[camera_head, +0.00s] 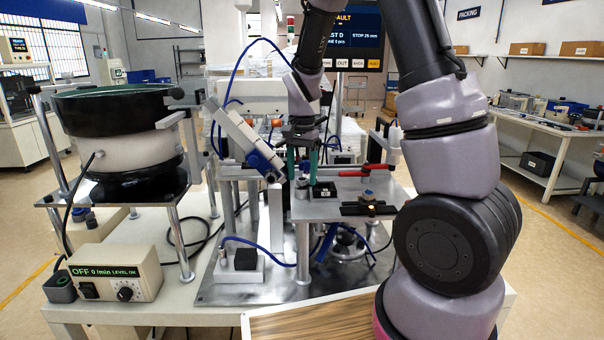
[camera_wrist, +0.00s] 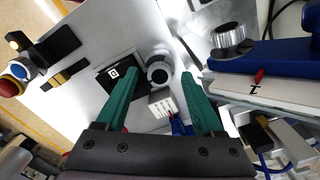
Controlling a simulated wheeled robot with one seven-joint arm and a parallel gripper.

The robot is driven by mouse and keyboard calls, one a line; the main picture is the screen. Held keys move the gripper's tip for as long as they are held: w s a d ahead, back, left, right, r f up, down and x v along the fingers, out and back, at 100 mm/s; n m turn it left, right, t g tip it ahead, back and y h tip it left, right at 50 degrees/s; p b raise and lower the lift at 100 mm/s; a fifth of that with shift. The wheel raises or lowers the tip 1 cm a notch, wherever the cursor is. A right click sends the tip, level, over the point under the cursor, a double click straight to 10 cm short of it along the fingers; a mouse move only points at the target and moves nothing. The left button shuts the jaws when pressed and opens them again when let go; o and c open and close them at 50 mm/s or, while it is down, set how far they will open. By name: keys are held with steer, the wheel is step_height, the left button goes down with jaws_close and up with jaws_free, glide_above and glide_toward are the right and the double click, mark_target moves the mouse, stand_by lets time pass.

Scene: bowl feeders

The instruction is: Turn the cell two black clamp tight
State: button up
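My gripper (camera_head: 302,168) points down over the grey metal plate (camera_head: 345,185), with its two green fingers apart. In the wrist view my gripper (camera_wrist: 159,74) is open, and a round grey part with a dark centre (camera_wrist: 159,72) shows between the fingertips. In the head view this round grey part (camera_head: 302,186) stands just below the fingers. I cannot tell whether the fingers touch it. A black block with a white square mark (camera_wrist: 114,75) lies beside it; it also shows in the head view (camera_head: 323,190). No label shows which part is the cell two black clamp.
A red-handled lever (camera_head: 366,170) and a black bracket with a yellow light (camera_head: 370,209) are on the plate. A blue-and-white slanted unit (camera_head: 250,143) stands left of my gripper. A knurled silver knob (camera_wrist: 230,38) sits near it. The bowl feeder (camera_head: 115,135) is farther left.

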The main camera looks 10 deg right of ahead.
mark_target(302, 179)
step_height(302, 179, up, 11)
stand_by(0.5)
steer(key=shift+f, duration=0.1)
steer(key=s+d+r+n+t+y, duration=0.1)
steer(key=s+d+r+n+t, duration=0.1)
steer(key=s+r, duration=0.4)
steer(key=s+d+r+n+t+y, duration=0.1)
steer(key=s+r+t, duration=0.4)
steer(key=s, duration=0.8)
steer(key=d+r+n, duration=0.1)
steer(key=d, duration=0.1)
steer(key=shift+s+d, duration=0.2)
steer(key=shift+d, duration=0.2)
steer(key=shift+r, duration=0.1)
